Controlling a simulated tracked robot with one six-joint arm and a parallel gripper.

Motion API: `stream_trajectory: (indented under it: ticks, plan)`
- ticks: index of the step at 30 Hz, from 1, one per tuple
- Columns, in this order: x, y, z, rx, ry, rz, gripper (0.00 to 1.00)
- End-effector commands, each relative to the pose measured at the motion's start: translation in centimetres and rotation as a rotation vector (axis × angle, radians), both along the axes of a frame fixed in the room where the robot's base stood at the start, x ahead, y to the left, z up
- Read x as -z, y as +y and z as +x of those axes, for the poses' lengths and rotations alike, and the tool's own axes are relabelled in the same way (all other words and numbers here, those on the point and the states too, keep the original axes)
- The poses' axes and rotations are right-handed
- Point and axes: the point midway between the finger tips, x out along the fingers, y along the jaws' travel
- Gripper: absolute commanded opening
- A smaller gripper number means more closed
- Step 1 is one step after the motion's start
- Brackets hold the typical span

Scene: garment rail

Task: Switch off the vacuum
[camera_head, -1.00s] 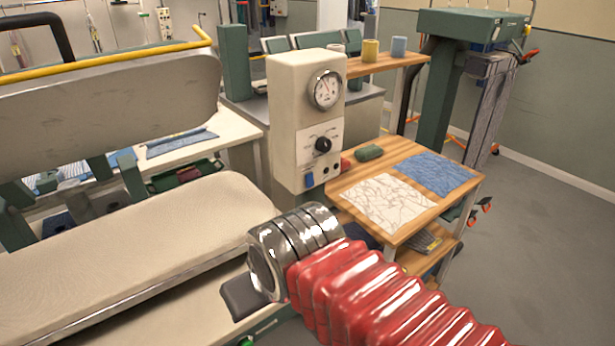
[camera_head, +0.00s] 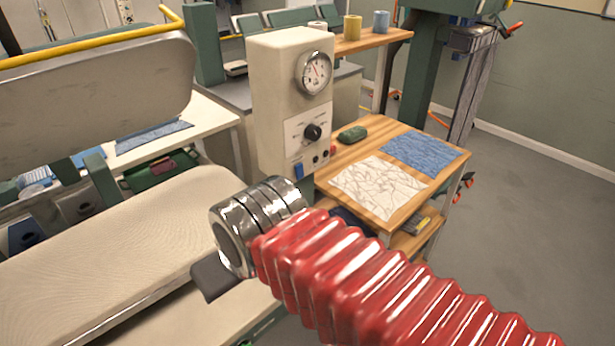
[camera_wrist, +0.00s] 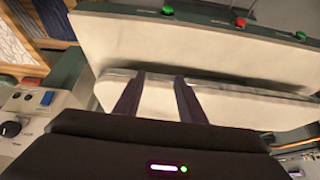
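A cream control box (camera_head: 262,110) stands behind the pressing board in the head view. Its front has a round gauge (camera_head: 315,73), a black knob (camera_head: 313,132), a blue switch (camera_head: 299,171) and small dark sockets. No label reading vacuum is legible. My gripper (camera_head: 217,280) is in front of and below the box, over the board's right end, apart from the switch; its fingers are mostly hidden there. In the wrist view my gripper (camera_wrist: 158,98) has two dark fingers spread apart with nothing between them.
The long cream pressing board (camera_head: 110,245) fills the left, below a raised metal plate (camera_head: 90,95). A wooden cart (camera_head: 385,205) with blue and white cloths stands right of the box. Open grey floor (camera_head: 520,230) lies at the far right. The wrist view shows green and red buttons (camera_wrist: 240,22).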

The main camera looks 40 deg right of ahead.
Motion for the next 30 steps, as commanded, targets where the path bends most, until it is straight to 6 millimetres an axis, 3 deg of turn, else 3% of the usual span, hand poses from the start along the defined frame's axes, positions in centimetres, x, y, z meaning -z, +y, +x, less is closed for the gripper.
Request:
stream_trajectory:
  ticks: [5, 11, 21, 30]
  plan:
    - [1.0, -0.2, -0.1, 0.057, 0.045, 0.049, 0.39]
    - [3.6, -0.3, -0.6, 0.24, 0.175, 0.216, 0.39]
    - [6.8, -0.5, -0.3, 0.653, 0.397, 0.645, 0.39]
    - [7.2, -2.3, 2.2, 0.998, 0.502, 1.079, 0.39]
